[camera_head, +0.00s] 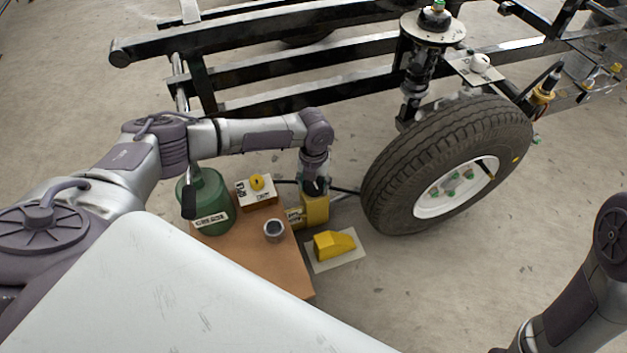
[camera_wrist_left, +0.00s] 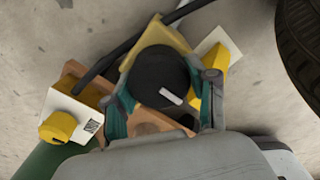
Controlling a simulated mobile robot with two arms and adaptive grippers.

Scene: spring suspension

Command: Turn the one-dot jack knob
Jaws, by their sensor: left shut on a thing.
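A black round knob (camera_wrist_left: 158,70) with a white bar mark sits on top of a yellow jack box (camera_head: 316,208), which also shows in the left wrist view (camera_wrist_left: 170,34). My left gripper (camera_head: 314,184) points down over the box from above. In the left wrist view its two teal fingers (camera_wrist_left: 166,90) are on opposite sides of the knob, shut on it. In the head view the gripper hides the knob. I cannot make out a dot. My right arm shows at the right edge, with its gripper out of the picture.
A green canister (camera_head: 207,205), a white-faced box with a yellow knob (camera_head: 257,183) and a grey cup (camera_head: 274,231) stand on a brown board (camera_head: 262,262). A yellow wedge (camera_head: 334,244) lies beside it. The tyre (camera_head: 393,180) is close on the right, below the black frame (camera_head: 300,55).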

